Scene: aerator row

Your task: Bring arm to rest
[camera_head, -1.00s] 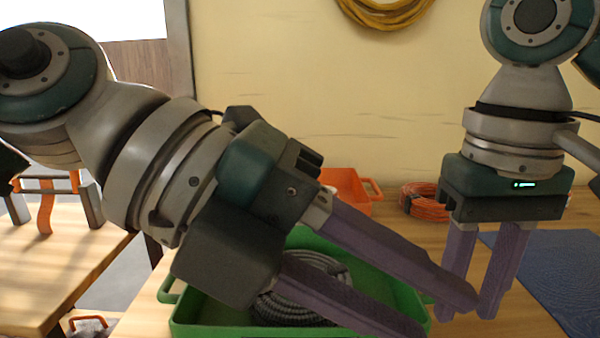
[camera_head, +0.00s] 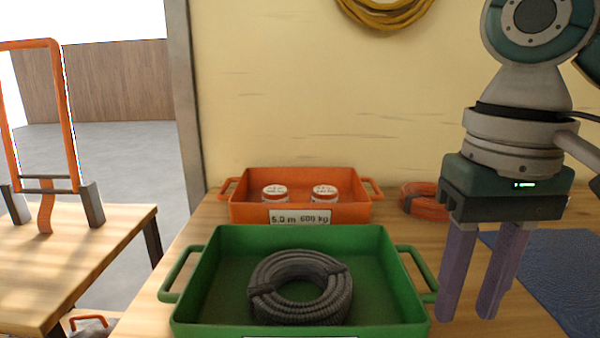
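My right gripper (camera_head: 470,312) points down over the right part of the workbench, just right of the green tray. Its two purple fingers are apart with nothing between them. My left arm and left gripper are out of view.
A green tray (camera_head: 205,290) with handles holds a coiled grey hose (camera_head: 300,288). Behind it an orange tray (camera_head: 350,212) holds two white-lidded jars. An orange coil (camera_head: 424,201) and a blue mat (camera_head: 560,270) lie on the wooden bench. A second table (camera_head: 70,260) stands at left.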

